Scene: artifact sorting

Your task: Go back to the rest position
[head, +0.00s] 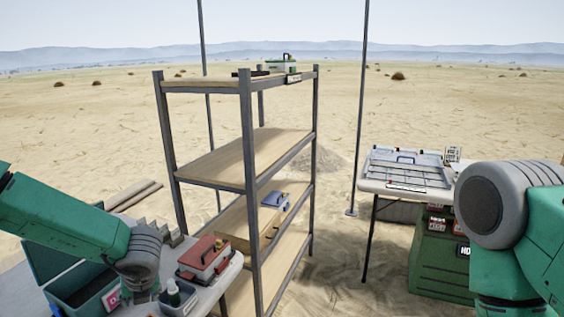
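My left arm comes in from the left, over the near table, and ends in a grey rounded joint near the teal box. My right arm fills the right edge, with a large grey joint in front of the right table. Neither gripper's fingers can be made out in the head view. A shelf rack (249,150) with wooden boards stands in the middle. A green and white case (284,66) sits on its top board.
The near table (205,297) holds a red case (204,254), a teal open box (65,290) and a small bottle (173,291). The right table (385,184) holds a sectioned tray (407,164). A green crate (437,262) stands below it. Sandy ground lies between rack and right table.

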